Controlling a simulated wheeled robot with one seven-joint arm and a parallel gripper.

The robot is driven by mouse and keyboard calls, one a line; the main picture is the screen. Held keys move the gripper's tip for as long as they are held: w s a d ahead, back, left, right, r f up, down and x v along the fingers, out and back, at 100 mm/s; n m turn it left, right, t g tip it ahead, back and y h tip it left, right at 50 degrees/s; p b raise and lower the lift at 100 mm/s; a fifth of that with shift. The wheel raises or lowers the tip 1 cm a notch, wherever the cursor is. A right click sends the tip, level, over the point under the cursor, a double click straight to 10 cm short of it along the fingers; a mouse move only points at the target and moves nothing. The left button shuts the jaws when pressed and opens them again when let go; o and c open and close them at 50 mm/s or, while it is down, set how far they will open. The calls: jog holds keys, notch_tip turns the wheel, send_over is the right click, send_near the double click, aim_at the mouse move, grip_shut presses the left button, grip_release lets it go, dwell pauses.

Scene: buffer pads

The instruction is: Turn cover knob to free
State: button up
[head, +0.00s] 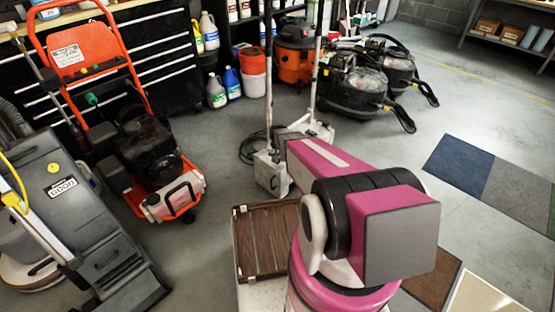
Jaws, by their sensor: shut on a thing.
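I cannot make out a cover knob for certain. My magenta and black arm fills the lower middle of the head view. Its upper link reaches toward an upright white floor machine (270,174) with a tall handle. My gripper does not show, and what it holds cannot be seen. A second white upright machine (318,131) stands just behind the first, partly hidden by my arm. A grey machine (70,215) with a small yellow round part (54,167) stands at the left.
An orange-framed machine (165,199) stands at left. A brown slatted tray (239,248) lies beside my arm. Black vacuums (352,86) and an orange one (295,58) stand behind. Blue (458,167) and grey (515,190) mats lie at right. The floor between is open.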

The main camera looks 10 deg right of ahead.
jog(key=o, duration=0.9)
notch_tip(320, 180, up, 11)
jog(key=shift+f, duration=0.1)
dwell(0.3)
jog(key=shift+n, duration=0.8)
jog(key=s+r, duration=0.5)
jog(key=s, duration=0.2)
jog(key=s+r, duration=0.6)
jog(key=s, duration=0.1)
jog(key=s+r, duration=0.5)
jog(key=s, duration=0.2)
jog(key=shift+s+a+r, duration=0.1)
jog(key=shift+s+r, duration=0.1)
jog(key=shift+s, duration=0.1)
